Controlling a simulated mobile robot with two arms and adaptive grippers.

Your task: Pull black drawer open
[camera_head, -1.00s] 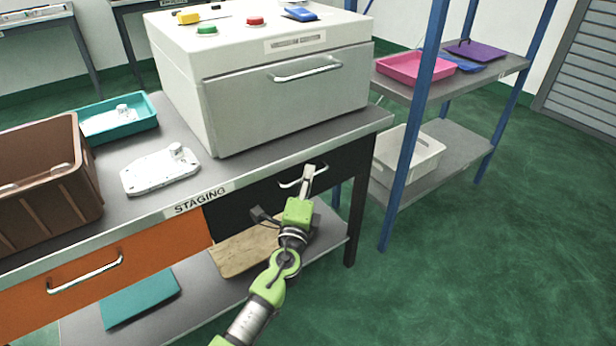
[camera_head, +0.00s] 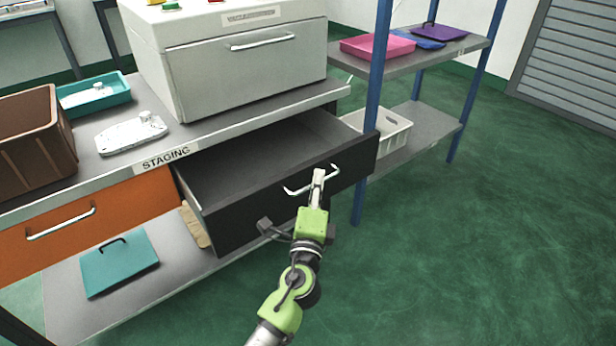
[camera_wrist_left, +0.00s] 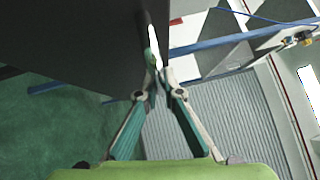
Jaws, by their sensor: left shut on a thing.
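The black drawer (camera_head: 285,197) under the staging table is pulled out, and its empty grey interior shows from above. Its front carries a light metal handle (camera_head: 296,191). My left gripper (camera_head: 318,178) is shut on this handle, in front of the drawer. In the left wrist view the fingers (camera_wrist_left: 157,80) close on the handle beside the dark drawer front (camera_wrist_left: 70,35). My right gripper is in neither view.
An orange drawer (camera_head: 140,204) is shut at the left. The table bears a brown crate (camera_head: 40,140), a teal tray (camera_head: 100,100), a white casting (camera_head: 132,134) and a large white machine (camera_head: 235,80). A blue-post shelf (camera_head: 367,150) stands close to the drawer's right end. Green floor in front is clear.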

